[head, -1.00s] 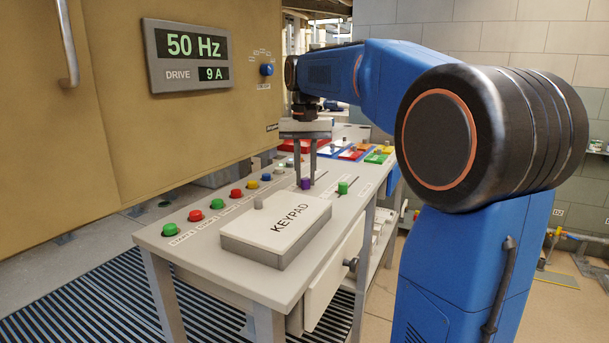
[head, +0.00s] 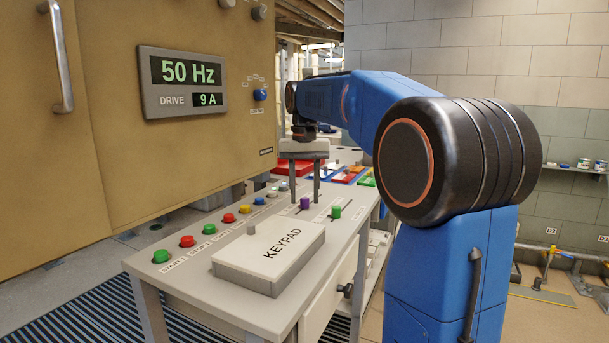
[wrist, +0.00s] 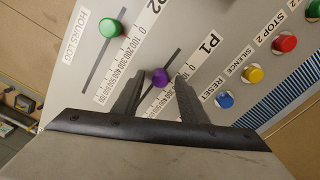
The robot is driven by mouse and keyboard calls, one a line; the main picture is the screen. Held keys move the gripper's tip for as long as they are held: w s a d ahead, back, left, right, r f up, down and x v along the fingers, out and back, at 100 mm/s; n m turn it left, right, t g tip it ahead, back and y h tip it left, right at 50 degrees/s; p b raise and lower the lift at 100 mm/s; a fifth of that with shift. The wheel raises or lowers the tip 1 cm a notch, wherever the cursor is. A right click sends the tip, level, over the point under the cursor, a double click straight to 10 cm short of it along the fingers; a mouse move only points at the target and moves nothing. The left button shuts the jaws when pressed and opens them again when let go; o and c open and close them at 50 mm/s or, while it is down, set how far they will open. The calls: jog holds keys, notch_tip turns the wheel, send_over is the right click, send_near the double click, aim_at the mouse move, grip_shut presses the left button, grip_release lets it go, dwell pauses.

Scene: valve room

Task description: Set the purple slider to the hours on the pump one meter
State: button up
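The purple slider (head: 304,203) is a small knob in a slot on the grey console, beside the P1 label. It also shows in the wrist view (wrist: 160,77), partway along its slot, with a printed number scale alongside. My gripper (head: 305,201) points down over it. In the wrist view my gripper (wrist: 161,82) has its two fingers apart, one on each side of the purple knob, with gaps visible. I cannot read the exact scale value at the knob. No meter marked as pump one's hours shows in these views.
The raised KEYPAD box (head: 268,256) stands nearer on the console. Several coloured buttons line its left edge. A drive display (head: 183,83) reads 50 Hz and 9 A.

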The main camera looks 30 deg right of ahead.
aim_at(305, 198)
notch_tip(305, 198, up, 17)
dwell(0.5)
dwell(0.5)
